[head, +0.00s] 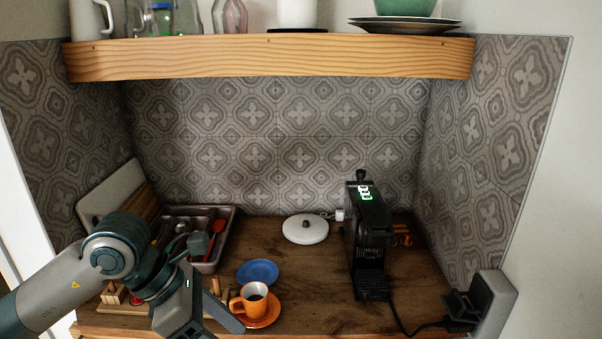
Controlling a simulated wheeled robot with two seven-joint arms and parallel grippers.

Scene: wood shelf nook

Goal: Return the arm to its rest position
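My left arm comes in from the left, and its gripper (215,312) hangs over the front left of the wooden counter. The cup stands upright on an orange saucer (264,318). One dark finger overlaps the saucer's left edge in the picture; I cannot tell whether it touches. The finger gap is not clear, and I see nothing held. My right arm and gripper are not in view.
A blue saucer (258,272), white round lid-like disc (305,229) and black coffee machine (368,240) stand on the counter (315,275). A cutlery tray (232,222) and boards (110,190) are at left. A wooden shelf (270,57) with dishes hangs above. A cable runs right.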

